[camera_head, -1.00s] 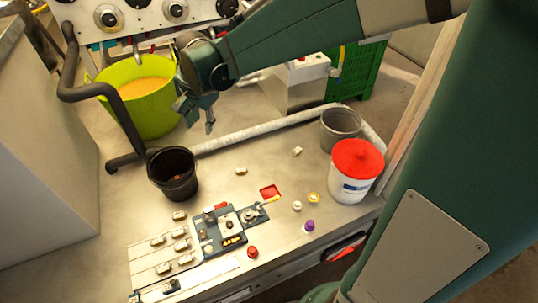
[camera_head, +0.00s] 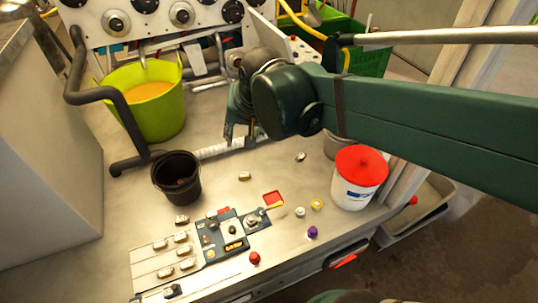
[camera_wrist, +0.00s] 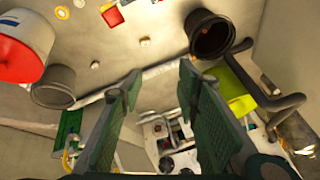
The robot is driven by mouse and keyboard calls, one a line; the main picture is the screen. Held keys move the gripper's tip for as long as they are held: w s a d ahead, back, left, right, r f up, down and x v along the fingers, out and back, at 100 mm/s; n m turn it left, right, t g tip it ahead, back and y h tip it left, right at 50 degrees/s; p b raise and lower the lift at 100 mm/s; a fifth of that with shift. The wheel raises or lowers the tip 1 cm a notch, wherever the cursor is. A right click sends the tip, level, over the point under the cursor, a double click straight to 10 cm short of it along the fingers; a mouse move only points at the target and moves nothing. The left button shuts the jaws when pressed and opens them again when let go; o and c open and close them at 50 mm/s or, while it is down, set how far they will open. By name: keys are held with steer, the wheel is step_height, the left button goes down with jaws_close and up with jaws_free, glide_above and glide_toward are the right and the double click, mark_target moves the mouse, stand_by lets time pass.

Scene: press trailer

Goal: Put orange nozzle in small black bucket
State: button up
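The small black bucket (camera_head: 176,179) stands upright on the metal table, left of centre in the head view. It also shows at the top right of the wrist view (camera_wrist: 211,35). A small reddish-brown thing (camera_head: 183,182) shows inside it; I cannot tell whether it is the orange nozzle. No other thing is clearly the orange nozzle. My gripper (camera_head: 240,136) hangs over the back of the table, to the right of and behind the bucket. In the wrist view my gripper (camera_wrist: 160,98) has its two green fingers wide apart, with nothing between them.
A yellow-green tub (camera_head: 150,105) with orange contents stands at the back left, behind a black bent pipe (camera_head: 125,125). A white bucket with red lid (camera_head: 358,178) stands right. A grey bucket (camera_head: 337,150) is partly hidden by my arm. Small knobs and a control panel (camera_head: 228,235) occupy the front.

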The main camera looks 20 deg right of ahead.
steer(key=s+d+n+t, duration=0.1)
steer(key=s+d+n, duration=0.1)
steer(key=s, duration=0.3)
steer(key=s+d+f+n, duration=0.1)
steer(key=s+d+n, duration=0.1)
steer(key=s, duration=0.4)
steer(key=shift+s+f+n+t, duration=0.2)
steer(key=shift+f+n+t, duration=0.05)
steer(key=shift+n+t, duration=0.15)
steer(key=shift+d, duration=0.1)
step_height(320, 180, down, 7)
steer(key=b, duration=0.6)
steer(key=shift+r+b, duration=0.15)
steer(key=shift+b, duration=0.25)
stand_by(0.5)
